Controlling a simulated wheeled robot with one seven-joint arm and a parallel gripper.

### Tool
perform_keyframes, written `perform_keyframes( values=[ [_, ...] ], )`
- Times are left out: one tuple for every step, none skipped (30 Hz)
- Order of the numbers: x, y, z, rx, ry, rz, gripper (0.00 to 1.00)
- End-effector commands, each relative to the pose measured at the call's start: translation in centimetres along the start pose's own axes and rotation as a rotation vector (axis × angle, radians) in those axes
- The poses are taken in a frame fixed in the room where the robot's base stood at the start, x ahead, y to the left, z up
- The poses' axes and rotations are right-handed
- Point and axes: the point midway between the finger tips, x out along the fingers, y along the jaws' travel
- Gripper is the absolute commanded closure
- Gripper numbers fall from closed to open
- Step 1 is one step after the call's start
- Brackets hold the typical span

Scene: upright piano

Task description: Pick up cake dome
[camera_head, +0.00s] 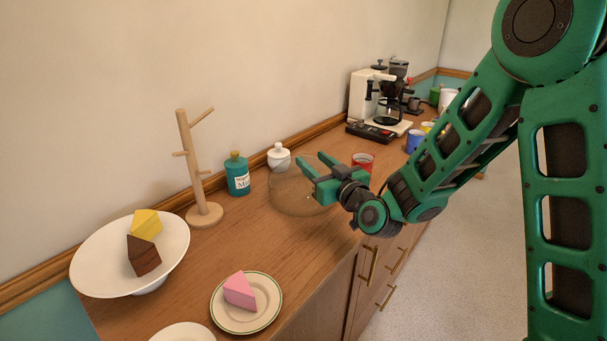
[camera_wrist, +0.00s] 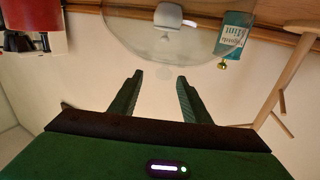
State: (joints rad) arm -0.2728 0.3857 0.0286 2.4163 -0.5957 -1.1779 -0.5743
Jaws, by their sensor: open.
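The cake dome (camera_head: 290,200) is a clear, see-through dome on the wooden counter, behind and partly hidden by my gripper. Its curved lower outline also shows in the wrist view (camera_wrist: 150,50), at the top middle, beyond the fingertips. My gripper (camera_head: 314,164) is open and empty, at the dome's upper right side in the head view. In the wrist view the two green fingers (camera_wrist: 160,78) stand apart with nothing between them. I cannot tell whether a finger touches the dome.
A white lidded jar (camera_head: 279,157), a teal bottle (camera_head: 238,178) and a wooden mug tree (camera_head: 190,165) stand behind and left. A red cup (camera_head: 362,162) is close right. A cake stand (camera_head: 90,262) and a plate with pink cake (camera_head: 262,318) are at the front left.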

Motion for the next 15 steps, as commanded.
perform_keyframes(
  values=[
    [0.1,0.0,0.0,0.0,0.0,0.0,0.57],
    [0.2,0.0,0.0,0.0,0.0,0.0,0.57],
    [0.3,-0.1,0.0,-0.001,0.0,-0.001,0.57],
    [0.5,-0.1,0.0,-0.001,0.001,-0.001,0.57],
    [0.7,-0.2,0.0,-0.001,0.001,-0.002,0.57],
    [1.0,-0.3,-0.1,-0.002,0.002,-0.003,0.57],
    [1.3,-0.4,-0.1,-0.002,0.002,-0.003,0.57],
    [1.5,-0.4,-0.1,-0.002,0.002,-0.002,0.57],
    [1.9,-0.5,-0.1,-0.001,0.002,-0.003,0.57],
    [2.3,-0.6,-0.1,-0.002,0.002,-0.003,0.57],
    [2.6,-0.6,-0.1,-0.002,0.001,-0.003,0.57],
    [3.0,-0.7,-0.1,-0.002,0.001,-0.002,0.57],
    [3.3,-0.7,-0.1,-0.001,0.001,-0.002,0.57],
    [3.8,-0.7,-0.1,-0.002,0.001,-0.002,0.57],
    [4.3,-0.7,-0.1,0.0,0.001,-0.002,0.57]
  ],
)
